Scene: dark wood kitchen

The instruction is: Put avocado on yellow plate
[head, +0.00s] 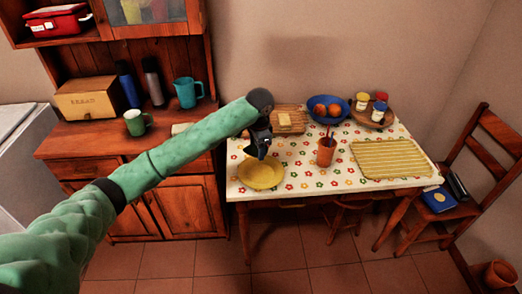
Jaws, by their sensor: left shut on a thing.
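The yellow plate (261,174) lies on the left part of the flowered tablecloth, near the table's front left corner. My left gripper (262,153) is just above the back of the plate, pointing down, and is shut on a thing. That thing is dark and small here and blends with the black fingers; it appears to be the avocado, but its outline is not clear. No other avocado shows on the table. I cannot tell whether it touches the plate. My right gripper is not in view.
Beside the plate stand a wooden board with butter (287,120), an orange cup (326,151) and a blue fruit bowl (328,109). A round tray with jars (371,113) and a striped mat (390,158) are farther right. A chair (480,165) stands at the right.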

